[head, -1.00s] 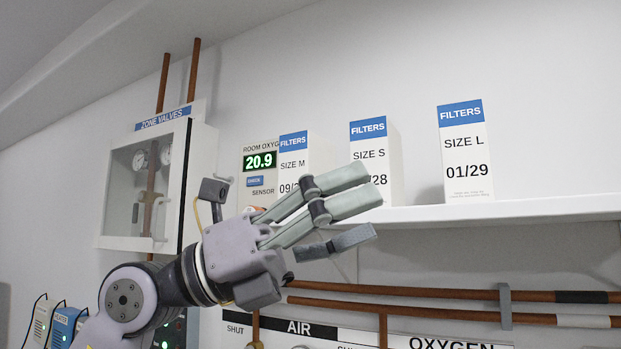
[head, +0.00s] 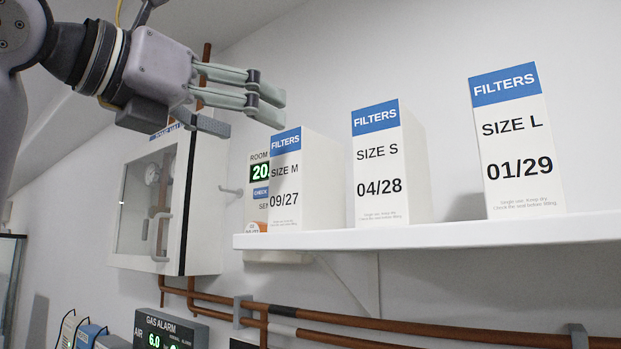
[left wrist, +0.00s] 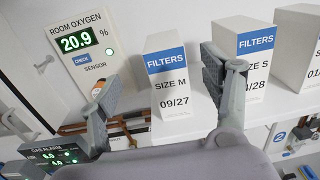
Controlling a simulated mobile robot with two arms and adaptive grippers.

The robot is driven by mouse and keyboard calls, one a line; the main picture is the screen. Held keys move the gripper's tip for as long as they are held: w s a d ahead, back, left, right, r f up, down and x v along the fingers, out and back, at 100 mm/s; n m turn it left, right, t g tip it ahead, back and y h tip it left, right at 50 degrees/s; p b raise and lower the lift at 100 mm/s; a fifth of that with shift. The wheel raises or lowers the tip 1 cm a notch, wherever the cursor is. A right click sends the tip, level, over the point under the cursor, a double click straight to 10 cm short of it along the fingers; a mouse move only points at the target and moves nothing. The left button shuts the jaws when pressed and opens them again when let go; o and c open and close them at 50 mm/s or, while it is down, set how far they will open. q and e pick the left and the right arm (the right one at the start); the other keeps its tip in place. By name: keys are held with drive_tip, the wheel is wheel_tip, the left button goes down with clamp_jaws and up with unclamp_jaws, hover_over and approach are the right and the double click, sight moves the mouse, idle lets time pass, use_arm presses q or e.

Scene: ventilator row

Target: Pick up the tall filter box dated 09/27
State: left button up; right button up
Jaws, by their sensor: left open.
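The tall filter box dated 09/27 (head: 285,190), white with a blue FILTERS band and SIZE M, stands upright at the left end of the shelf. In the left wrist view the same box (left wrist: 167,85) shows between my two finger sides, with space around it. My left gripper (head: 246,112) is open and empty, up and to the left of the box in the head view. Its fingers overlap the edge of the box's top there; I see no hold on it. My right gripper is not in view.
Filter boxes dated 04/28 (head: 380,170) and 01/29 (head: 517,150) stand to the right on the white shelf (head: 440,235). A small orange and white item (head: 257,228) sits beside the 09/27 box. A valve cabinet (head: 150,205) is at left; copper pipes (head: 400,327) run below.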

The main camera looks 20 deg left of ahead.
sight(284, 134)
use_arm(q)
drive_tip(key=p+x, duration=0.1)
drive_tip(key=x, duration=0.5)
drive_tip(key=shift+w+d+p, duration=0.15)
drive_tip(key=shift+w+p, duration=0.15)
drive_tip(key=shift+p, duration=0.1)
drive_tip(key=shift+w, duration=0.2)
drive_tip(key=shift+w+d, duration=0.2)
drive_tip(key=p+x, duration=0.3)
drive_tip(key=x, duration=0.1)
drive_tip(key=shift+w+d+r, duration=0.15)
drive_tip(key=shift+d+r, duration=0.05)
drive_tip(key=shift+d, duration=0.05)
drive_tip(key=shift+w+f, duration=0.1)
drive_tip(key=shift+w, duration=0.2)
drive_tip(key=shift+s, duration=0.1)
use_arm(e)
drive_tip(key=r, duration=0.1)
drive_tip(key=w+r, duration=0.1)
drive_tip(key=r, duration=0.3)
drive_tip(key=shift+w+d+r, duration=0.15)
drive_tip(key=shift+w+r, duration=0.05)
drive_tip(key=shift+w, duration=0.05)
use_arm(q)
drive_tip(key=shift+c, duration=0.2)
